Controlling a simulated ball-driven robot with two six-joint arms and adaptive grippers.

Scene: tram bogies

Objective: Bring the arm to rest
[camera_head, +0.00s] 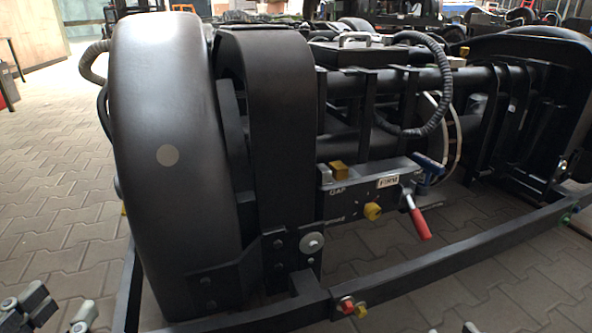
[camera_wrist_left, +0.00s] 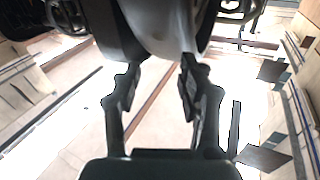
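My left gripper (camera_head: 57,312) shows at the lower left corner of the head view, low in front of the bogie's near wheel. In the left wrist view its two dark fingers (camera_wrist_left: 157,82) stand apart with nothing between them, so it is open and empty. Only small grey tips, which look like my right gripper (camera_head: 452,329), show at the bottom edge of the head view. The rest of it is cut off, and I cannot tell its opening.
A tram bogie fills the head view, with a large dark wheel (camera_head: 165,160), a black frame bar (camera_head: 440,262), a grey panel (camera_head: 350,193) and a red-handled lever (camera_head: 418,222). A hose (camera_head: 436,95) loops above. Paved floor (camera_head: 50,205) is clear at left.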

